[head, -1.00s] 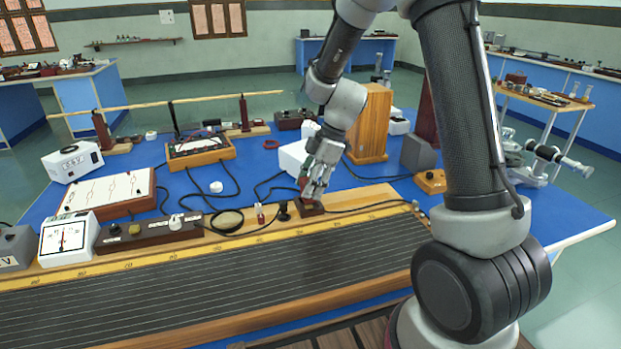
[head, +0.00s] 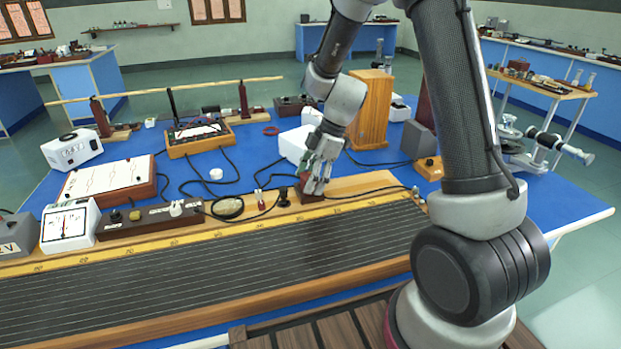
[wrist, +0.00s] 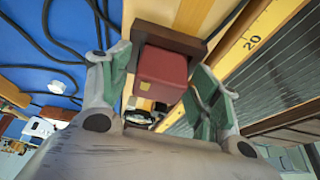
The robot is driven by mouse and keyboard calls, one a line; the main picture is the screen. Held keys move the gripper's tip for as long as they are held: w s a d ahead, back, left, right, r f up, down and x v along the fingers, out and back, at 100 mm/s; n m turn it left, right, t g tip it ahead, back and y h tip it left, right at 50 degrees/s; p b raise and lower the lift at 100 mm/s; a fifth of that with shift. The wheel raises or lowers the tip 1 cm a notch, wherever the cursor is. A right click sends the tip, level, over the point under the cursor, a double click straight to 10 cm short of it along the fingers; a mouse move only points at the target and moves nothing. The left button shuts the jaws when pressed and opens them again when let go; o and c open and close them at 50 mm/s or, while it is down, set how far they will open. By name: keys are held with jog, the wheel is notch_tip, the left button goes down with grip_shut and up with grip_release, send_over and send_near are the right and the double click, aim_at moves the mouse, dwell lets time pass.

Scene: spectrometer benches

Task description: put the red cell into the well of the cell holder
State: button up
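The red cell (wrist: 162,76) is a boxy red block between my gripper's two green-padded fingers in the wrist view. Its far end meets the dark brown cell holder (wrist: 172,37), upright at the well as far as I can see. How deep it sits is hidden. My gripper (wrist: 162,70) is around the cell with its fingers spread, and narrow gaps show beside the cell. In the head view my gripper (head: 315,185) is down at the holder (head: 312,198), and a bit of red shows at its left side.
The holder stands on the long wooden wire board (head: 230,262), near its back edge. Black cables and a small black knob (head: 284,196) lie just left. A white box (head: 294,146) and a wooden cabinet (head: 369,112) stand behind. A grey block (head: 418,139) stands at right.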

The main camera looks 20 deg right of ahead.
dwell(0.3)
jog(key=v, duration=1.2)
jog(key=s+d+r+m+t+h, duration=0.1)
jog(key=s+d+r+m, duration=0.2)
jog(key=s+m, duration=0.3)
jog(key=s+d+r+m+t+h, duration=0.2)
jog(key=s+d+r+m, duration=0.2)
jog(key=s, duration=0.6)
jog(key=s+d+r+m+t+h, duration=0.1)
jog(key=s+d+r+m, duration=0.2)
jog(key=s+m, duration=0.5)
jog(key=shift+s+d+r, duration=0.2)
jog(key=shift+s+r, duration=0.05)
jog(key=shift+s, duration=0.25)
